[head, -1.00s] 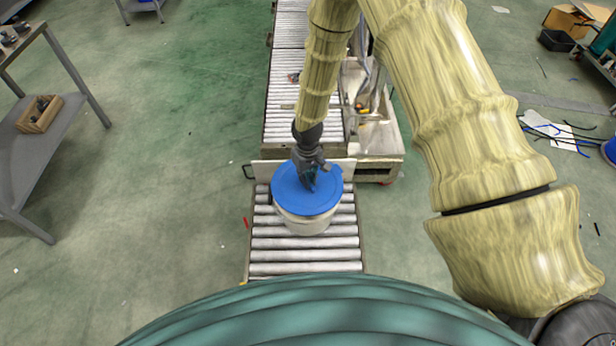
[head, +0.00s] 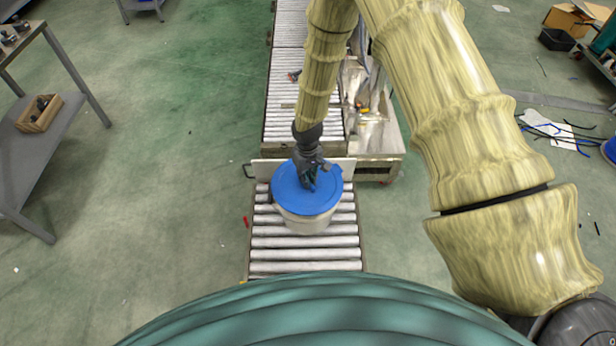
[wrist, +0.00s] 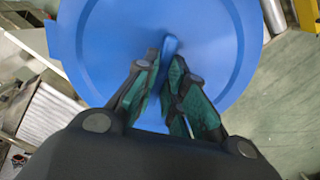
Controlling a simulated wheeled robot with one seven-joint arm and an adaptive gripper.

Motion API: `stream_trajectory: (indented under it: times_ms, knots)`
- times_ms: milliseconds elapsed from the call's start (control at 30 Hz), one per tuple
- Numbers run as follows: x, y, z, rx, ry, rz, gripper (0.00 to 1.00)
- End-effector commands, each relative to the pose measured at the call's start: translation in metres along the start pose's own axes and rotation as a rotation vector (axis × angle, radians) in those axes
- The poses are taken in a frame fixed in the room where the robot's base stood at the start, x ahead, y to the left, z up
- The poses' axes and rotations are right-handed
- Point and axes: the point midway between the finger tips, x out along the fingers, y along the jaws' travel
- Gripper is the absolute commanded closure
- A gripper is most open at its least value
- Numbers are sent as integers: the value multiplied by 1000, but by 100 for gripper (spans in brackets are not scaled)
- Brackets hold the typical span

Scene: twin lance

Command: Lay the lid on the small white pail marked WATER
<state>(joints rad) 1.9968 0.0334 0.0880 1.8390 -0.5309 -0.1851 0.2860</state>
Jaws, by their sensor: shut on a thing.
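The blue round lid (head: 290,198) is over the white pail (head: 307,224) on the roller conveyor. My gripper (head: 311,184) is above the middle of the lid and points down. In the wrist view my gripper (wrist: 167,90) is shut on the lid's upright blue handle, and the blue lid (wrist: 215,45) fills most of the picture. The lid covers the pail's opening in the head view. I cannot tell whether its rim touches the pail all round. No WATER marking is visible on the pail from here.
The pail stands on the near roller conveyor (head: 305,254). A pale board (head: 268,169) crosses behind it, with another roller section beyond. A metal cart (head: 378,140) stands behind right. A grey shelf (head: 65,125) is at the left. The green floor between is mostly clear.

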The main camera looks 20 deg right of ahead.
Motion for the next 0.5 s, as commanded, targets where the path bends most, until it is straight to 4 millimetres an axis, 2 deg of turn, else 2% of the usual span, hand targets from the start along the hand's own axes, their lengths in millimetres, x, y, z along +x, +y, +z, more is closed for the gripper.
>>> stream_trajectory:
  times_ms: [500]
  knots:
    - [4, 0, 0, 0, 0, 0, 100]
